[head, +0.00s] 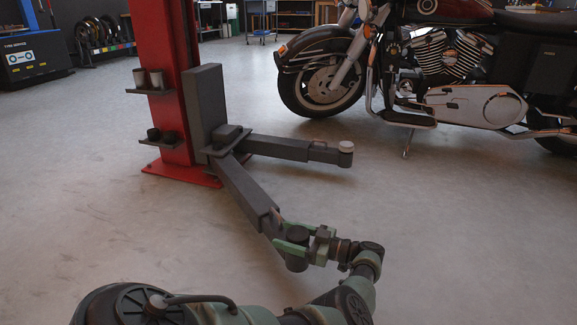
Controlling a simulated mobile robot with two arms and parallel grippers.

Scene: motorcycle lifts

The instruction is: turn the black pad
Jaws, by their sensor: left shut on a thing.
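A red lift post (163,65) stands at upper left, with two dark grey swing arms reaching out low from its foot. The nearer swing arm (243,192) runs toward me. The black pad (297,262) is at its near end, a dark round piece partly covered by my gripper. My left gripper (293,241), with green fingers, is shut on the black pad from the right side. The fingers hide part of the pad. My right gripper is not in view.
The other swing arm (285,147) ends in a pad with a pale top (346,147). A motorcycle (440,75) stands at upper right. A dark cabinet (32,58) is at far left. The grey floor is clear on both sides of the nearer arm.

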